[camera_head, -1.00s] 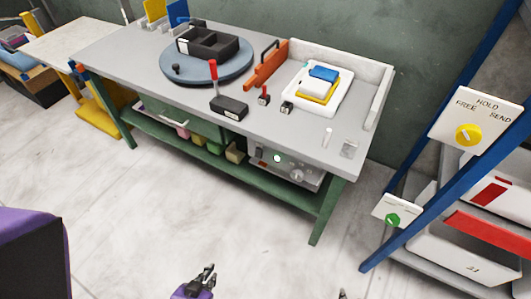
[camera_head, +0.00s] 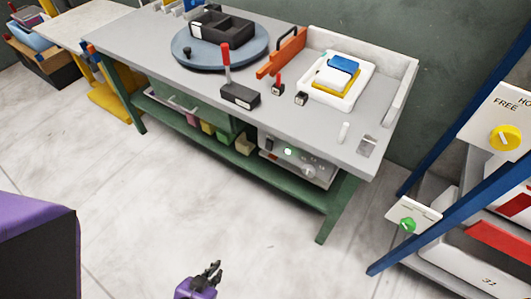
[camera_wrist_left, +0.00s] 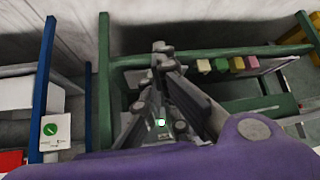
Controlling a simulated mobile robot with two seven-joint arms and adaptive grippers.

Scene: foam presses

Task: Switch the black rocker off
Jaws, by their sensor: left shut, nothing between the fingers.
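A grey control unit (camera_head: 318,180) sits on the shelf under the right part of the workbench. Its front has a small dark rocker (camera_head: 268,144) at the left, a lit green lamp (camera_head: 288,152), and knobs at the right. The rocker is too small to tell its position. My left gripper (camera_head: 213,268) is shut and empty, low over the floor in front of the bench and well apart from the unit. In the left wrist view, my gripper's fingers (camera_wrist_left: 163,62) cover much of the unit. The lamp (camera_wrist_left: 161,122) glows between them. My right gripper is not in view.
The grey workbench top (camera_head: 180,75) holds a blue turntable (camera_head: 190,58), a red-handled lever (camera_head: 226,65) and a white tray (camera_head: 322,92). A blue-framed rack (camera_head: 395,240) with a green dial stands at the right. The floor before the bench is clear.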

